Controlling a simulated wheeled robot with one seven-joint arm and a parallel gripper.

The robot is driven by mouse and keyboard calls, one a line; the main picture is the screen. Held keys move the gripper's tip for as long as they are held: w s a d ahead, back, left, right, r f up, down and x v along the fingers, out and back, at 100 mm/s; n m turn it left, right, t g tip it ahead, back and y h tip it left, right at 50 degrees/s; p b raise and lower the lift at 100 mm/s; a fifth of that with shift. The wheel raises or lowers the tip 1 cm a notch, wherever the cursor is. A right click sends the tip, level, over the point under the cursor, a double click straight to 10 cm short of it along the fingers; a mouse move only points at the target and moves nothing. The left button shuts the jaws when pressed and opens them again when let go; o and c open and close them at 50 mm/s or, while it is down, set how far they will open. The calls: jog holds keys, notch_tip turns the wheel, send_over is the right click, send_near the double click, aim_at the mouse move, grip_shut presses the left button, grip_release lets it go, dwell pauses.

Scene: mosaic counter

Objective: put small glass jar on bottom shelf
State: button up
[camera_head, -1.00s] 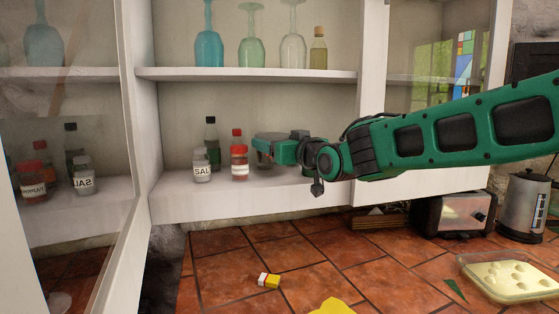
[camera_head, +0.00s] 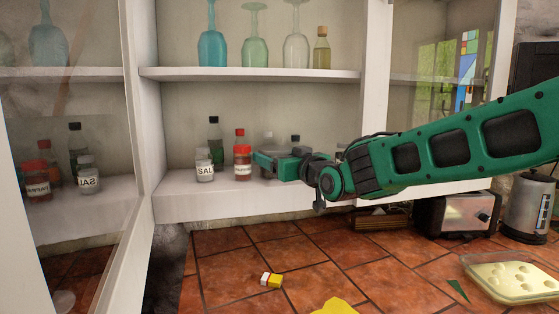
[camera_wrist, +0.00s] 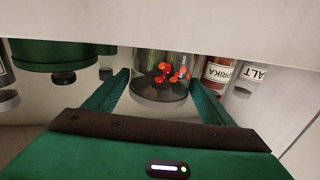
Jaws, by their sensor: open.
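The small glass jar (camera_wrist: 160,75), clear with red pieces inside and a grey lid, stands on the bottom shelf. The wrist view appears upside down, with the jar's lid lowest in the picture. The jar is between my two fingers, with gaps beside it. My gripper (camera_wrist: 160,84) is open. In the head view my gripper (camera_head: 272,164) is at the front of the bottom shelf (camera_head: 215,204), just right of the red-capped paprika jar, and hides most of what is behind it.
The salt jar (camera_head: 204,165), paprika jar (camera_head: 242,160) and a dark green bottle (camera_head: 215,142) stand to the left. A dark-capped bottle stands behind my gripper on the right. Glassware (camera_head: 254,45) fills the upper shelf (camera_head: 190,74). An open glass door is at left.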

jog(key=shift+r, duration=0.1)
jog(key=v, duration=1.2)
